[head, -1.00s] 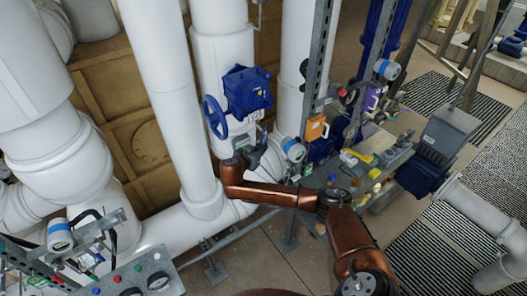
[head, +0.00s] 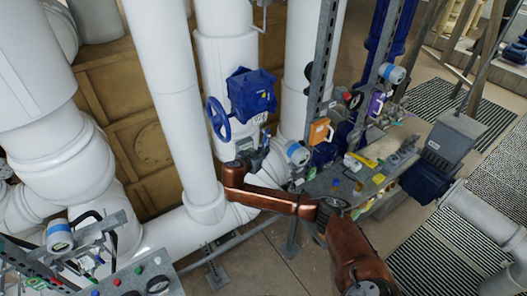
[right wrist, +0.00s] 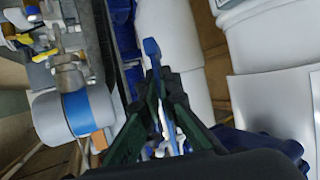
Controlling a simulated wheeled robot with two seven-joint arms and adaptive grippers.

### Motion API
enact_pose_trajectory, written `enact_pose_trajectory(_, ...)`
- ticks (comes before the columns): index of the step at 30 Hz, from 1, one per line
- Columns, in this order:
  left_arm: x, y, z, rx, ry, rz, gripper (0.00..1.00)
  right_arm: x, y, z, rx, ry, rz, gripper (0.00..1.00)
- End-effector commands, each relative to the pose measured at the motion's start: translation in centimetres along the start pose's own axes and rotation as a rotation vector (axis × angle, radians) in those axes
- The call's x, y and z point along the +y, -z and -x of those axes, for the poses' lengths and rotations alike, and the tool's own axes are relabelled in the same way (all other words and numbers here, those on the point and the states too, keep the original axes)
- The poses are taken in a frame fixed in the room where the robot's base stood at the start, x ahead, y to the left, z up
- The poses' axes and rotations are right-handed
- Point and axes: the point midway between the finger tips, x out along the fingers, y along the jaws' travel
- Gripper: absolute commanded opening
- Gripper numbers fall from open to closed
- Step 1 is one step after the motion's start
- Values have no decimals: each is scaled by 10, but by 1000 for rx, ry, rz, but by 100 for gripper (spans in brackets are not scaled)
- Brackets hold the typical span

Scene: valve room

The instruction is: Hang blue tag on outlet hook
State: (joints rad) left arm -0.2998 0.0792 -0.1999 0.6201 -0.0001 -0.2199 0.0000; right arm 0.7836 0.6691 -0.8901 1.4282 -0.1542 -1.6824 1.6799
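My right gripper (head: 260,152) is in front of the white pipe, just below the blue valve (head: 250,95) in the head view. In the right wrist view its dark fingers (right wrist: 160,82) are closed around a thin blue piece, seen nearly edge-on, which looks like the blue tag (right wrist: 152,52). The tag sticks out past the fingertips. I cannot make out the outlet hook for certain in either view. My left gripper is not in view.
An orange tag (head: 319,132) and a purple tag (head: 375,103) hang by the grey uprights. A blue-banded transmitter (head: 297,153) is close right of my gripper; one also shows in the right wrist view (right wrist: 82,113). A cluttered bench (head: 345,185) stands right. The blue handwheel (head: 217,118) juts out left.

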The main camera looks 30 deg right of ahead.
Motion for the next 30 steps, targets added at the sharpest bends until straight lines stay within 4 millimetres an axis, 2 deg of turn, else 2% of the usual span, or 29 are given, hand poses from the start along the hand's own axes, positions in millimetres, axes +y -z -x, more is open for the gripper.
enact_pose_trajectory(2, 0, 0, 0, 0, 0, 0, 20, 0, 0, 0, 0, 0, 0, 5)
enact_pose_trajectory(10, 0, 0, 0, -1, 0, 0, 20, 0, 0, 0, 0, 0, 0, 24)
enact_pose_trajectory(20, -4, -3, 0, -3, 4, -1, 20, 0, 0, 3, 0, 1, 0, 25)
enact_pose_trajectory(23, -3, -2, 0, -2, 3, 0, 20, -1, -1, 12, -2, 1, 0, 25)
enact_pose_trajectory(30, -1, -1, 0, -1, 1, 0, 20, -1, -2, 60, -4, 4, -2, 25)
